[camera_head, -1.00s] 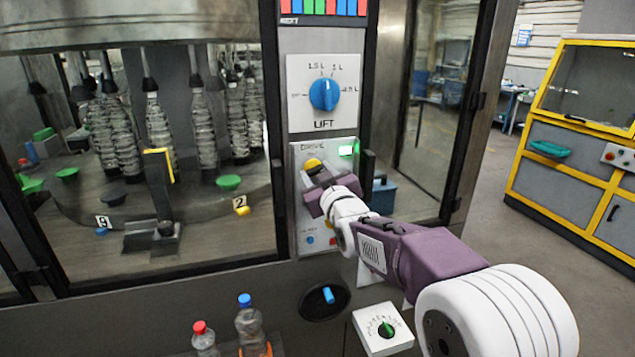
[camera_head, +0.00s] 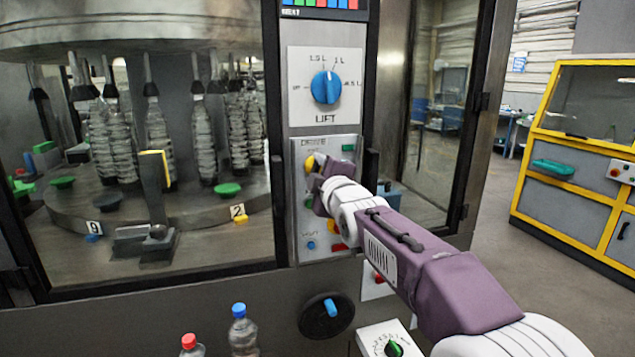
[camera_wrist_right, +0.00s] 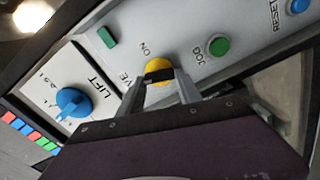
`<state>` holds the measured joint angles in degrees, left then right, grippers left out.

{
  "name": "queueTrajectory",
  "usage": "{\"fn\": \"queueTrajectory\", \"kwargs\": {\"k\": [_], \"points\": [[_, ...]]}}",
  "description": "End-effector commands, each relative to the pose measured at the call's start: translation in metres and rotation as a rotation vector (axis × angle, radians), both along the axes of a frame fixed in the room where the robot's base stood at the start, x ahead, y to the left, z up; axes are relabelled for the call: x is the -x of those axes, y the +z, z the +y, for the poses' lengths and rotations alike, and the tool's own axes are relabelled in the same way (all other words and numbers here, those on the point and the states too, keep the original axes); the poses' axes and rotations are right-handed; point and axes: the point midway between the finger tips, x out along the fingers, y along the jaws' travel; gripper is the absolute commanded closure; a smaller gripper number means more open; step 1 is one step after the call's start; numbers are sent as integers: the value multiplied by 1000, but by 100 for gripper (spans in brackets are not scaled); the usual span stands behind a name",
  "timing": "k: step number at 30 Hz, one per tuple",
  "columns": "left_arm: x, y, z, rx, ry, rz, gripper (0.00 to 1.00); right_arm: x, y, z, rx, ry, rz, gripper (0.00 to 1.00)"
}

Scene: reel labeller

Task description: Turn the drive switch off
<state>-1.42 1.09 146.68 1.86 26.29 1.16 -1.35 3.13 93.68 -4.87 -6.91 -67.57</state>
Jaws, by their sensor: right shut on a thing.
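The drive switch is a yellow knob (camera_wrist_right: 157,64) with a dark bar across it, beside the "ON" lettering on the drive panel (camera_head: 348,225). In the head view the yellow knob (camera_head: 310,162) is partly hidden by my right gripper (camera_head: 317,183). In the wrist view the two fingers of my right gripper (camera_wrist_right: 159,82) lie on either side of the knob's bar and are shut on it. The green indicator window (camera_head: 348,148) above the switch is dark. My left gripper is not in view.
A blue lift dial (camera_head: 326,87) sits above the drive panel. A green jog button (camera_wrist_right: 218,45) and a blue reset button (camera_wrist_right: 299,5) are on the same panel. Black door frames flank the panel. A black round knob (camera_head: 326,314) and two bottles are below.

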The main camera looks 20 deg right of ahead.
Motion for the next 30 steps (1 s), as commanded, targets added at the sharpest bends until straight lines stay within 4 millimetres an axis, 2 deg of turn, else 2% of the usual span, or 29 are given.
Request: {"fn": "queueTrajectory", "kwargs": {"k": [1, 3, 15, 30], "points": [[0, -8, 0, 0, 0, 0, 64, 0, -6, 0, 36, 0, 3, 99], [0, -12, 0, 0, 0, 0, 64, 0, -5, 0, 88, 0, 0, 99], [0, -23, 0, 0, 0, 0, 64, 0, -4, 0, 284, 0, -5, 99], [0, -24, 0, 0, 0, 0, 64, -1, -4, 0, 325, 1, -5, 99]]}}
